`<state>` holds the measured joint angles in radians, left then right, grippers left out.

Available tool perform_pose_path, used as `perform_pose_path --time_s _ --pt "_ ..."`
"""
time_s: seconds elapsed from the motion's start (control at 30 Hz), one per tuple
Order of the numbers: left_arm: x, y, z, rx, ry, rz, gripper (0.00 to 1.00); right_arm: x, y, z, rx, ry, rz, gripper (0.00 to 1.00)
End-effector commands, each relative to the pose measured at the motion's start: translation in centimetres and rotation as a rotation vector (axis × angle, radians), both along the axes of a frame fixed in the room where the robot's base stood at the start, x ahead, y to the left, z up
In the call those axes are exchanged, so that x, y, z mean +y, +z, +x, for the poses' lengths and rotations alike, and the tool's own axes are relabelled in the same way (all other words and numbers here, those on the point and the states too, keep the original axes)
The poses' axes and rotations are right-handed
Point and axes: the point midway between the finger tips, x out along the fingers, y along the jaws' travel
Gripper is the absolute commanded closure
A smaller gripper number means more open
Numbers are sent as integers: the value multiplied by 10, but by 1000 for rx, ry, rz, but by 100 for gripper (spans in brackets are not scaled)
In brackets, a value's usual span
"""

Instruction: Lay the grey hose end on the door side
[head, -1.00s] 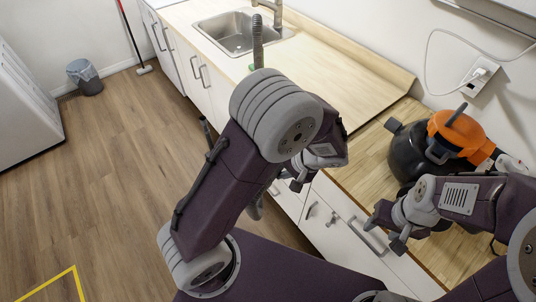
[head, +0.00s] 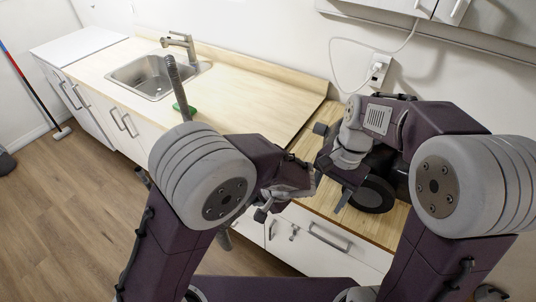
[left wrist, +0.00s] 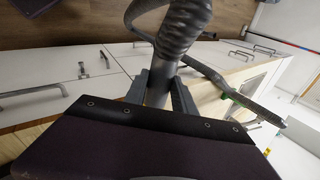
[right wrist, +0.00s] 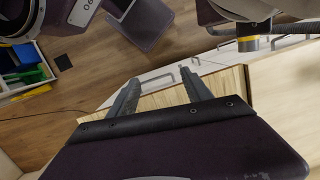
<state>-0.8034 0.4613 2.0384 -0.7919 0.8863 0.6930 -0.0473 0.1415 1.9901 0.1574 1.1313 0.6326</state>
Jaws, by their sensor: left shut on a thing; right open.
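The grey hose (left wrist: 184,28) is gripped between the fingers of my left gripper (left wrist: 160,92), smooth at the fingers and ribbed above them. In the head view a ribbed stretch of hose (head: 178,85) stands up behind my left arm, in front of the sink; the gripped part is hidden there. My left gripper (head: 283,192) is in front of the cabinets. My right gripper (head: 331,165) is open by the dark vacuum (head: 372,195), mostly covered by my right arm. In the right wrist view my right gripper (right wrist: 158,92) is empty. I cannot tell which side is the door side.
A pale counter (head: 235,100) with a sink (head: 155,76) and green sponge (head: 187,108) runs along the back wall. White cabinets (head: 110,120) are below it. A red-and-blue-handled broom (head: 30,90) leans at left. A cord hangs from the wall outlet (head: 377,70). Floor at left is open.

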Motion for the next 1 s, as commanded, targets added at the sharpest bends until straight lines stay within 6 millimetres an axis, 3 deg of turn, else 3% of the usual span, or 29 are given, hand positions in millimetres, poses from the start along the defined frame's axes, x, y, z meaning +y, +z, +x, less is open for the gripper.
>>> perform_pose_path --time_s 0.03,0.2,0.4,0.47,0.6,0.7,1.0 --pt "0 0 0 0 0 0 100 10 14 17 18 -42 15 42" --pt "0 0 0 0 0 0 100 47 56 59 99 -145 61 42" --pt "0 0 0 0 0 0 100 94 79 97 151 -140 101 42" --pt "0 0 0 0 0 0 100 108 77 107 148 -111 112 42" --pt "0 0 0 0 0 0 100 134 52 123 152 -58 117 42" --pt "0 0 0 0 1 0 100 141 37 118 188 -43 105 42" --pt "0 0 0 0 0 0 100 147 23 112 194 -34 102 42"
